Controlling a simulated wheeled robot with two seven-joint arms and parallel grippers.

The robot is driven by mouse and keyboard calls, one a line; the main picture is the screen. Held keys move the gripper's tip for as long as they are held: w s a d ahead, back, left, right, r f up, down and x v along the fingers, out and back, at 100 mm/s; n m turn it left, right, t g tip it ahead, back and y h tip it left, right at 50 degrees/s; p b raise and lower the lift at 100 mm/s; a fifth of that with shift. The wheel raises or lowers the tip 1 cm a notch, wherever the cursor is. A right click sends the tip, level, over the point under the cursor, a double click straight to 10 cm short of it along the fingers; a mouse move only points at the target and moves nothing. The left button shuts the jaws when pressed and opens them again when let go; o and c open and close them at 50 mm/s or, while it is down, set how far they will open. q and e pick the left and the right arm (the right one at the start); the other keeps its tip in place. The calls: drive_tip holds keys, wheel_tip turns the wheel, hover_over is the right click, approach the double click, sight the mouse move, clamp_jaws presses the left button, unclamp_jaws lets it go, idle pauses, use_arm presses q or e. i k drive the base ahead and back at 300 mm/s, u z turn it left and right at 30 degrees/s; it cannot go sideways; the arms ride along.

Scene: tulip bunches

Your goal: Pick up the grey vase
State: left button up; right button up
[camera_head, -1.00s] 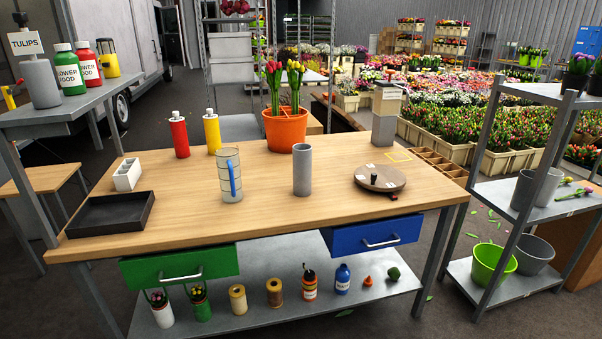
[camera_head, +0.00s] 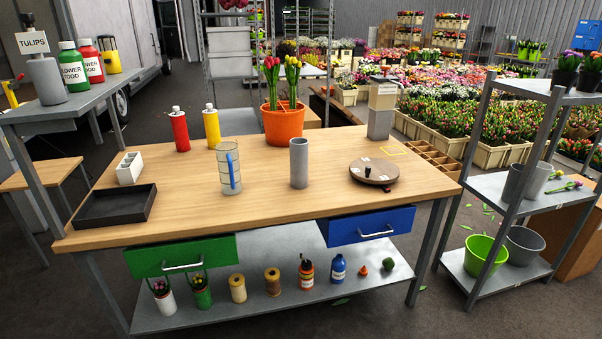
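The grey vase (camera_head: 299,163) is a tall plain cylinder standing upright near the middle of the wooden table (camera_head: 270,213). A clear measuring jug with a blue handle (camera_head: 229,168) stands to its left, apart from it. A round wooden turntable (camera_head: 374,171) with small items on it lies to its right. The orange pot of red and yellow tulips (camera_head: 283,124) stands behind it. Neither of my grippers shows in the head view.
A black tray (camera_head: 114,206), a white divided holder (camera_head: 130,168), and red (camera_head: 179,130) and yellow (camera_head: 212,127) bottles stand on the table's left. A grey dispenser (camera_head: 381,108) stands at the back right. The green (camera_head: 181,256) and blue (camera_head: 369,227) drawers stick out in front. The table's front middle is clear.

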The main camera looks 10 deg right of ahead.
sight(298, 147)
drive_tip(key=u, duration=0.7)
drive_tip(key=i, duration=1.3)
drive_tip(key=z, duration=0.65)
